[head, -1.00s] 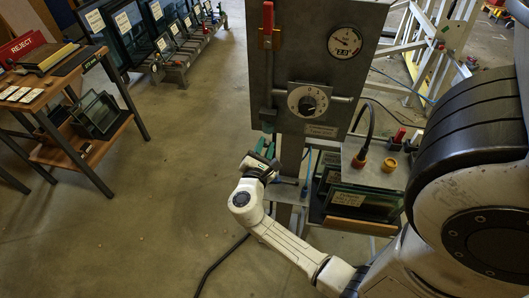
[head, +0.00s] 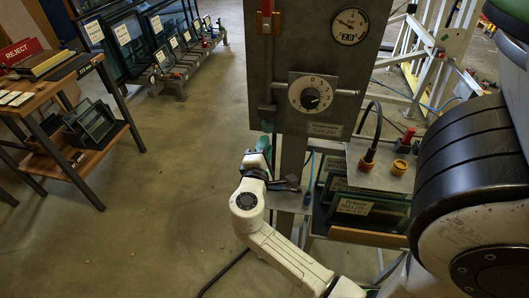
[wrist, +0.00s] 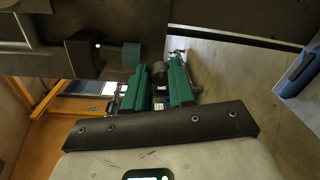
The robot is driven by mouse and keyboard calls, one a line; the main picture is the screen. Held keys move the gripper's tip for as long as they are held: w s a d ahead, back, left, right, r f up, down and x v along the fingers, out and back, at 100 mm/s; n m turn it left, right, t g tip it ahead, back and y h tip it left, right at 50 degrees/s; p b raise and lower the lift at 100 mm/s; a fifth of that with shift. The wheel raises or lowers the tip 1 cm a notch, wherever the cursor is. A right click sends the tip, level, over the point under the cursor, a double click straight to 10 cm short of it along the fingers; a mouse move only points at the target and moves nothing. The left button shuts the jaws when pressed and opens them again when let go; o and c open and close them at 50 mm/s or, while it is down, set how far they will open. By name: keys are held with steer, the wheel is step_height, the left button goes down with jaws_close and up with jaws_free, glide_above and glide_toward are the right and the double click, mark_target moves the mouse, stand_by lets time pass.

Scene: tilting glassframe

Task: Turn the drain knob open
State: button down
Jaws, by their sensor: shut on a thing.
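A small dark round knob (wrist: 159,70), which looks like the drain knob, shows in the wrist view below the panel's edge. No label on it can be read. My gripper (wrist: 156,76) has its two teal fingers on either side of the knob and is shut on it. In the head view my gripper (head: 265,143) is at the lower left edge of the grey panel (head: 270,75), and its fingers are partly hidden there. The knob itself cannot be made out in the head view. Whether it stands open or closed cannot be told.
The panel carries a numbered dial (head: 311,95), a round gauge (head: 350,25) and a red-handled lever (head: 267,20). Glass panes (head: 365,205) stand in a rack at lower right. A wooden side table (head: 75,135) stands left. Floor between is clear.

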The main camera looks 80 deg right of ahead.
steer(key=shift+m, duration=0.3)
steer(key=shift+f, duration=0.1)
steer(key=c, duration=0.9)
jaws_free()
steer(key=shift+c, duration=0.2)
steer(key=a+b, duration=0.1)
steer(key=a, duration=0.9)
steer(key=shift+s+a+r, duration=0.35)
steer(key=shift+s+a, duration=0.05)
steer(key=shift+s, duration=0.05)
